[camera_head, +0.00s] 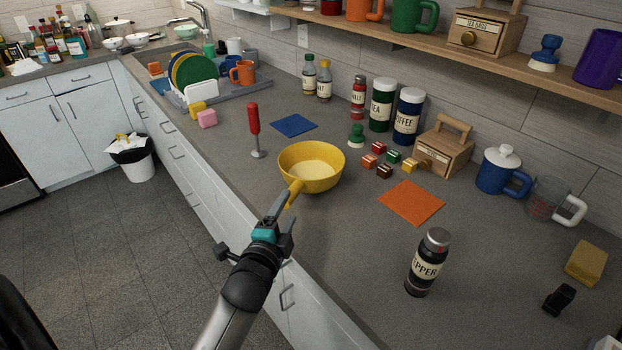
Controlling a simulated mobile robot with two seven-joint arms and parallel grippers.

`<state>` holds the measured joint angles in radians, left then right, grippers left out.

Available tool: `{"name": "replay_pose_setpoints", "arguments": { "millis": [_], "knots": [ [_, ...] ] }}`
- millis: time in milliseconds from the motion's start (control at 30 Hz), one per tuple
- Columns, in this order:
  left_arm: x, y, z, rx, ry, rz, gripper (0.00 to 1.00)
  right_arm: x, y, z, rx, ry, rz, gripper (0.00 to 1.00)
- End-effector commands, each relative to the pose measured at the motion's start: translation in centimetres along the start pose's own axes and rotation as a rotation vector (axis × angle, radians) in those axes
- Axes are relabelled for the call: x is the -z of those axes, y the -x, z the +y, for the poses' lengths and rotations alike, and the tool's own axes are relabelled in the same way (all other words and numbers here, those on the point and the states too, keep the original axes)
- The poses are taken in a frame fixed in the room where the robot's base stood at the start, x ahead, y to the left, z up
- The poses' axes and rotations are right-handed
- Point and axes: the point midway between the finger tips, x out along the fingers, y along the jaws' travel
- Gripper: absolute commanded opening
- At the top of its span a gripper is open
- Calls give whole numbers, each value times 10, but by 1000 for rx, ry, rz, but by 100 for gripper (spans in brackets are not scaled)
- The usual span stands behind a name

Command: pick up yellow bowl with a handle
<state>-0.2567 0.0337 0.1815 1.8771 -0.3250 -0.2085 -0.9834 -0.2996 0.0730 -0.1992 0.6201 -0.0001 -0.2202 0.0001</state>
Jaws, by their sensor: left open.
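The yellow bowl with a handle (312,170) stands upright on the grey counter, close to its front edge. Its handle (295,190) points toward the front edge and toward my left gripper. My left gripper (282,205) is open, with its fingertips at the end of the handle. One finger overlaps the handle's end in the picture; I cannot tell whether they touch. My right gripper is not in view.
A red-handled tool (254,128) stands left of the bowl. Small colored cubes (380,160) and an orange cloth (411,203) lie to its right. A pepper bottle (428,262) stands nearer the front. A shelf (480,52) overhangs the back. Counter between bowl and pepper is clear.

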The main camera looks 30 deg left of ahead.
Motion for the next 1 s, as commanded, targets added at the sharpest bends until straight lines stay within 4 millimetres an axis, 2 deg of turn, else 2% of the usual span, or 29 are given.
{"name": "replay_pose_setpoints", "arguments": {
  "millis": [100, 433, 733, 1000],
  "knots": [
    [0, -18, 0, 1, 0, 0, 69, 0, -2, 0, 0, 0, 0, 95],
    [-2, -39, 1, 0, 0, 0, 69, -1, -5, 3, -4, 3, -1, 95],
    [-9, -76, 2, 0, 1, 1, 69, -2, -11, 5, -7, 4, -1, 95],
    [-9, -85, 2, -2, 1, 1, 69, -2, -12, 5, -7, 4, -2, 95]
  ]
}}
